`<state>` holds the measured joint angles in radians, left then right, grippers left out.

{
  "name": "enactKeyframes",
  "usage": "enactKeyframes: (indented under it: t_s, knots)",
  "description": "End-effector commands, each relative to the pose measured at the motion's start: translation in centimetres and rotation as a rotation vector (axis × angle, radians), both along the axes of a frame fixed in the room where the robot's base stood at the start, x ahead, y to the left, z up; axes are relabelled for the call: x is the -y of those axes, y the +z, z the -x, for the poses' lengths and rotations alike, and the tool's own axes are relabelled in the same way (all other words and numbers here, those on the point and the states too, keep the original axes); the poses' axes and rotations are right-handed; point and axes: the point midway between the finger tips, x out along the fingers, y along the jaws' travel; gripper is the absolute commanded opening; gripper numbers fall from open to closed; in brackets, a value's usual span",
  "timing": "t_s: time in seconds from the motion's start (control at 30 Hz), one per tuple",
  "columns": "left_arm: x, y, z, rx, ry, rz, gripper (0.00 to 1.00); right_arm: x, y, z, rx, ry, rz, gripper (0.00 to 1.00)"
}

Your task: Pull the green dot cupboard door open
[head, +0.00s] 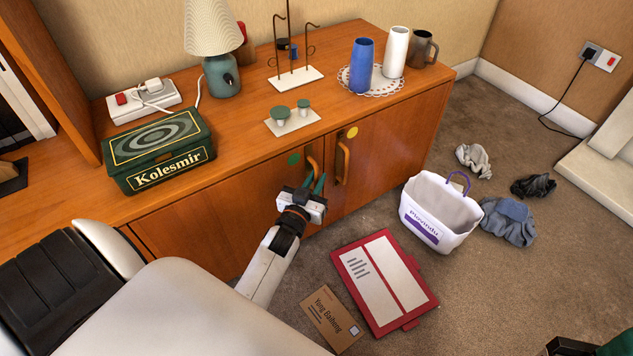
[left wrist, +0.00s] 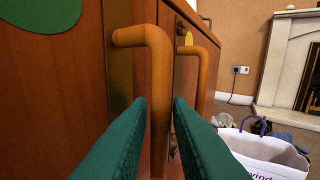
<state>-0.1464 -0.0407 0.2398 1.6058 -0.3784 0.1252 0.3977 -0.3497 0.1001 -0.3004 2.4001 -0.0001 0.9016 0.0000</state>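The green dot cupboard door (head: 235,215) is on the front of the wooden sideboard and looks shut. Its green dot (head: 294,159) sits left of its upright orange-brown handle (head: 312,163); in the left wrist view the handle (left wrist: 159,75) stands close in front. My left gripper (head: 318,186) is at this handle. Its green fingers (left wrist: 158,105) are apart, one on each side of the bar, with no clear grip on it. The lower handle is partly hidden by the fingers. A dark and green part, probably my right gripper (head: 600,346), is cut off at the bottom right corner.
The neighbouring door has a yellow dot (head: 352,132) and its own handle (head: 343,163) close by on the right. On the carpet lie a red folder (head: 424,298), an envelope (head: 318,318) and a white bag (head: 437,215). Bare carpet shows before the doors.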

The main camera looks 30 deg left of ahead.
Motion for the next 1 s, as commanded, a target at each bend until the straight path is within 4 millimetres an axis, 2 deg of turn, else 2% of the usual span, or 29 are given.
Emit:
enactKeyframes:
  t_s: [0.1,0.37,0.5,0.8,1.0]
  knots:
    - [-0.1,0.0,-0.6,0.001,0.0,-0.001,0.18,0.0,-0.2,0.0,-0.001,0.0,0.0,0.36]
    - [-0.2,0.1,-0.7,0.0,0.0,0.0,0.18,0.0,-0.2,0.0,-0.002,0.0,0.001,0.36]
    - [-0.2,0.0,-0.7,0.0,0.0,0.0,0.0,0.0,-0.2,0.0,-0.002,0.0,0.001,0.36]
    - [-0.1,0.1,-0.6,0.0,-0.002,0.0,0.0,0.0,-0.2,0.0,-0.002,0.0,0.001,0.36]
    - [0.9,0.1,-0.5,-0.002,-0.029,-0.001,0.0,0.0,0.4,0.0,-0.003,0.0,0.001,0.36]
